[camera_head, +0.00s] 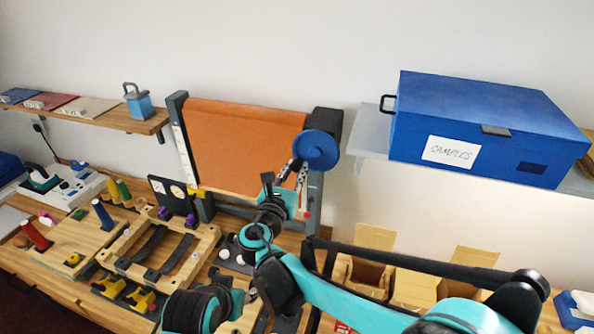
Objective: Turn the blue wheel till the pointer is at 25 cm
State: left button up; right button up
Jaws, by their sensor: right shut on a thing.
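The blue wheel (317,150) sits at the upper right of a dark frame that carries an orange cloth (242,145). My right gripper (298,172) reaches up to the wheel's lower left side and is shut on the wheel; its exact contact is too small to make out. A white scale strip (183,152) runs down the frame's left post. Its marks are too small to read. A yellow piece (193,190) near the strip's lower end may be the pointer; I cannot tell its reading. My left gripper is not in view.
A blue SAMPLES box (480,130) stands on a shelf at the right. The bench holds a wooden frame (207,238) and open cardboard boxes (415,285). My arm crosses the front right.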

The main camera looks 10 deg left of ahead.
jog(key=shift+a+r, duration=0.3)
jog(key=shift+a, duration=0.1)
dwell(0.3)
jog(key=o, duration=1)
jog(key=shift+c, duration=0.2)
jog(key=shift+o, duration=1)
jog(key=shift+w+a, duration=0.1)
jog(key=shift+a, duration=0.1)
jog(key=shift+d, duration=0.1)
